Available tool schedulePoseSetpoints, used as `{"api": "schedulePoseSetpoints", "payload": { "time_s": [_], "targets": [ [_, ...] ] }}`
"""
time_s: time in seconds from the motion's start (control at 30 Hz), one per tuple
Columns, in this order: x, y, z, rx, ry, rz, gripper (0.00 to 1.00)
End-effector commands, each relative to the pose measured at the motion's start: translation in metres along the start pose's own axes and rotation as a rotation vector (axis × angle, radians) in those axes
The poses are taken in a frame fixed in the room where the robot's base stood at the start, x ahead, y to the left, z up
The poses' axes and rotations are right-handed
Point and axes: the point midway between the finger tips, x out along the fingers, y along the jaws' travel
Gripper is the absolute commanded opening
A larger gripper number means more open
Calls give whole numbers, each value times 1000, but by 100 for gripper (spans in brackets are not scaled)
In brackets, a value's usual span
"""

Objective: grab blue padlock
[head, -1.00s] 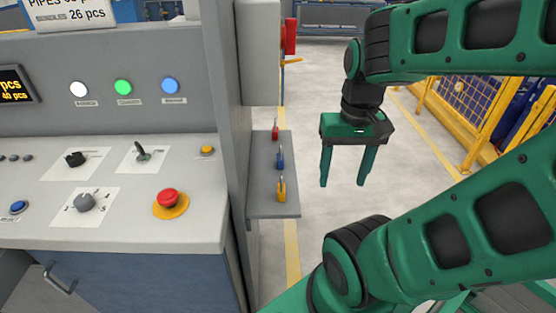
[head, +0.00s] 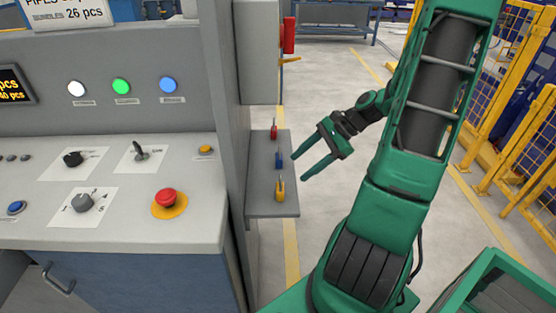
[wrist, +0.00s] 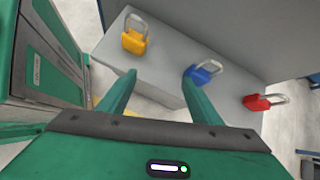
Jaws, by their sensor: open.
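The blue padlock (head: 279,160) sits on a small grey shelf (head: 263,207), between a red padlock (head: 274,132) and a yellow padlock (head: 280,188). My gripper (head: 292,168) is open and empty, with its green fingers pointing left toward the blue padlock from the shelf's right side. In the wrist view the blue padlock (wrist: 204,73) is just beyond the tip of the right finger, which partly overlaps it. The yellow padlock (wrist: 134,40) lies ahead and above the left finger, and the red padlock (wrist: 258,102) is right of the right finger. Whether a finger touches the blue padlock I cannot tell.
A control panel (head: 120,215) with buttons and a red emergency stop stands left of the shelf, past a grey upright wall (head: 228,110). A red-handled box (head: 262,50) hangs above the shelf. Yellow fencing (head: 490,110) stands right. Floor right of the shelf is open.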

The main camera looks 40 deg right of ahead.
Motion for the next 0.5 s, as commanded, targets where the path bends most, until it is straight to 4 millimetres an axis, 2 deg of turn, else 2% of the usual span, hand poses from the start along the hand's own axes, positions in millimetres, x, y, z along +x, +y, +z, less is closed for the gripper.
{"api": "schedulePoseSetpoints", "payload": {
  "time_s": [0.03,0.2,0.4,0.5],
  "targets": [
    [-2,-7,-8,74,-62,-50,58],
    [-16,-33,-18,262,-241,-187,58],
    [-31,-48,-24,373,-364,-268,58],
    [-29,-51,-22,390,-385,-278,58]
  ]
}}
